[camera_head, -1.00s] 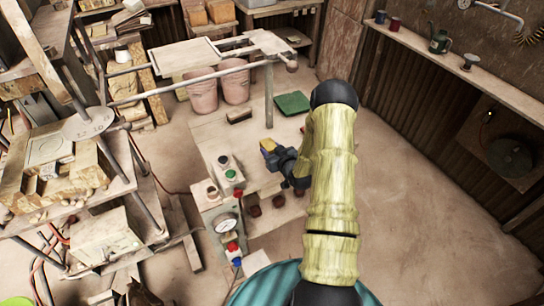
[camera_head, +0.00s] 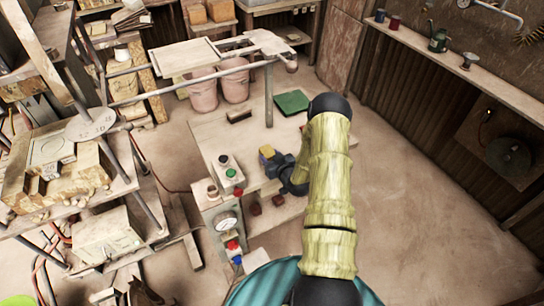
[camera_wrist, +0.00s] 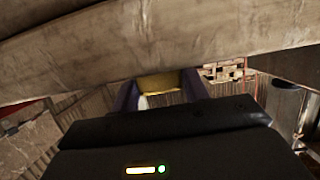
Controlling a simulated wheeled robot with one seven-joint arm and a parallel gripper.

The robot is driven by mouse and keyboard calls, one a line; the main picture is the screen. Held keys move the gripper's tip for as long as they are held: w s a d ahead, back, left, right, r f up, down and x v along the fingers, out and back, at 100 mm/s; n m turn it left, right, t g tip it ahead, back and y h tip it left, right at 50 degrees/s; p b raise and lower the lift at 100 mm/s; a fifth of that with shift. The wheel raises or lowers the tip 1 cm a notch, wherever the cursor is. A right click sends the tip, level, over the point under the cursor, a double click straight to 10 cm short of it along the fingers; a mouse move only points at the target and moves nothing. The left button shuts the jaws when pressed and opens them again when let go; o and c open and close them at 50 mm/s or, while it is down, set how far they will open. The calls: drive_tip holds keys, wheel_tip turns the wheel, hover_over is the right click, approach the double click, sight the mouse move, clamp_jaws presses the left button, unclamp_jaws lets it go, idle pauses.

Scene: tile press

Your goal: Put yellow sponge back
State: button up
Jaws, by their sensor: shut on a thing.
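The yellow sponge (camera_wrist: 159,84) is held between the two dark fingers of my gripper (camera_wrist: 160,95) in the wrist view. In the head view my gripper (camera_head: 271,158) is over the pale work table, and the yellow sponge (camera_head: 266,151) shows as a small patch at its tip. Most of the sponge is hidden by the fingers. I cannot tell from these views how high it is above the table (camera_head: 205,140). A pale beige surface (camera_wrist: 160,40) fills the top of the wrist view, close beyond the sponge.
A control box with buttons (camera_head: 230,174) and a gauge (camera_head: 228,222) stand left of my gripper. Reddish blocks (camera_head: 277,199) sit nearby. Pink buckets (camera_head: 235,83) stand behind.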

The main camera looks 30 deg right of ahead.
drive_tip(key=shift+d+f, duration=0.15)
drive_tip(key=shift+f, duration=0.05)
drive_tip(key=o, duration=0.9)
drive_tip(key=shift+d, duration=0.1)
drive_tip(key=shift+r, duration=0.2)
drive_tip(key=shift+s, duration=0.1)
drive_tip(key=b+v, duration=0.3)
drive_tip(key=v, duration=0.9)
drive_tip(key=shift+r, duration=0.1)
